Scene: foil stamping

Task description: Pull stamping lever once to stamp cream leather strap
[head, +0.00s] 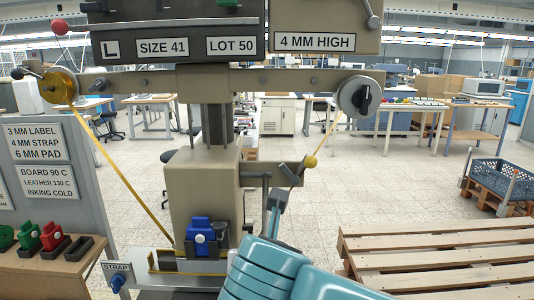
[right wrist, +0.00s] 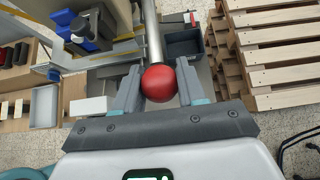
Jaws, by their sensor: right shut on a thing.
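The stamping machine (head: 190,190) stands upright in the middle of the head view. My right gripper (right wrist: 159,72) is shut on the red ball knob (right wrist: 159,84) of the stamping lever (right wrist: 153,38), with one finger on each side. In the head view my teal right arm covers the lower middle and hides most of the gripper and the knob. A blue block (head: 199,233) sits at the foot of the press, above the bed. My left gripper is out of view.
A yellow foil band (head: 120,180) runs down from the gold roll (head: 58,87). Wooden pallets (head: 440,255) stand close on the right. A bench with green and red blocks (head: 50,236) is at the left. Open floor lies behind.

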